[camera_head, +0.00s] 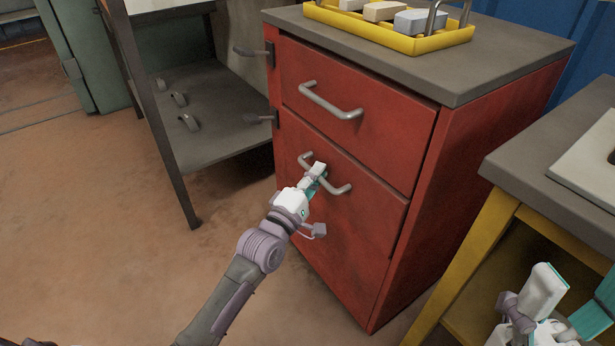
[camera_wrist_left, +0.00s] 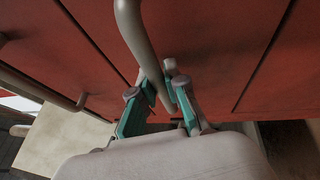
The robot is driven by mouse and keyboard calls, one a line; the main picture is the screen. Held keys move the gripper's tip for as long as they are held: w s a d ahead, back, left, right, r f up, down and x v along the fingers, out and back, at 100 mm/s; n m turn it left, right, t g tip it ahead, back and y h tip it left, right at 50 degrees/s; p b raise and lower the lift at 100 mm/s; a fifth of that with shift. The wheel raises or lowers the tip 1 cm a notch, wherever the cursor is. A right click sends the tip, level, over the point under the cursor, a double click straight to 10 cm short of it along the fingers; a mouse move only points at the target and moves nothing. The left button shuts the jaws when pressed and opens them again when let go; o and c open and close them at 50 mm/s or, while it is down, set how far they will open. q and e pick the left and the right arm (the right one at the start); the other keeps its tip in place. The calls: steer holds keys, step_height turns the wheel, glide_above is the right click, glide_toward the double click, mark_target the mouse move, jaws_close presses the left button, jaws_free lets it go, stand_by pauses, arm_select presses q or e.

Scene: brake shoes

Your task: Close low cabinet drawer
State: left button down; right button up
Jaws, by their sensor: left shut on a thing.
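The red low cabinet (camera_head: 475,165) stands in the middle of the head view, with an upper drawer (camera_head: 385,135) and a lower drawer (camera_head: 370,215). Both fronts look flush or nearly so; I cannot tell whether a small gap remains. My left gripper (camera_head: 318,172) is shut on the lower drawer's grey bar handle (camera_head: 338,190). In the left wrist view the fingers (camera_wrist_left: 165,100) sit on both sides of the handle (camera_wrist_left: 135,38), close to the red front. My right gripper (camera_head: 550,310) is at the lower right, apart from the cabinet, partly cut off by the frame.
A yellow tray (camera_head: 428,44) with several blocks sits on the cabinet's grey top. A grey-topped yellow bench (camera_head: 530,185) stands close on the right. A metal shelf table (camera_head: 215,110) with grey curved parts is at left. The floor (camera_head: 130,260) at front left is clear.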

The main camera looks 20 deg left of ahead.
arm_select(q)
steer(key=shift+w+d, duration=0.2)
steer(key=shift+w, duration=0.15)
steer(key=c, duration=1.2)
jaws_free()
steer(key=shift+w+d, duration=0.1)
steer(key=shift+d, duration=0.05)
steer(key=shift+s+f, duration=0.15)
steer(key=shift+s, duration=0.1)
steer(key=v, duration=1.1)
steer(key=shift+s, duration=0.3)
